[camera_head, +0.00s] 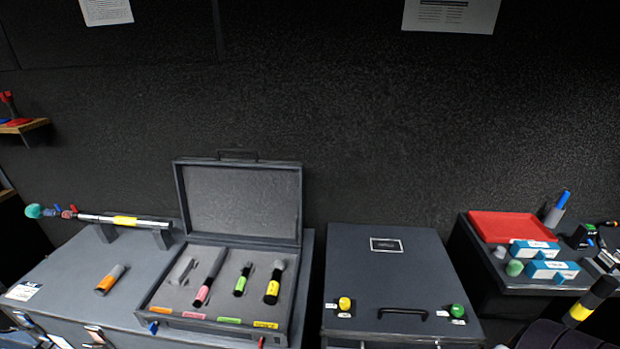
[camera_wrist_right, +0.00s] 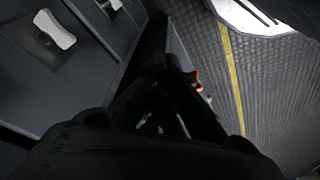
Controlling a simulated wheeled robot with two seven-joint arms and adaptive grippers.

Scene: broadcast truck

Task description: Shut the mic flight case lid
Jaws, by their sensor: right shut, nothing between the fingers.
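The mic flight case (camera_head: 225,332) sits on a grey worktop at the left of centre in the head view. Its lid (camera_head: 243,200) stands open, raised upright at the back against the dark wall. In the foam lie a pink-banded mic (camera_head: 209,277), a green-banded mic (camera_head: 242,279) and a yellow-banded mic (camera_head: 274,282). The leftmost slot, by the orange label, holds no mic. My right gripper (camera_wrist_right: 157,72) shows in the right wrist view, dark, shut and empty, above the floor and away from the case. My left gripper is not in view.
An orange-banded mic (camera_head: 110,279) lies on the worktop left of the case. A boom pole (camera_head: 125,221) rests behind it. A closed dark case (camera_head: 395,275) stands right of it. A red tray (camera_head: 512,227) and blue-white boxes (camera_head: 552,270) are at far right.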

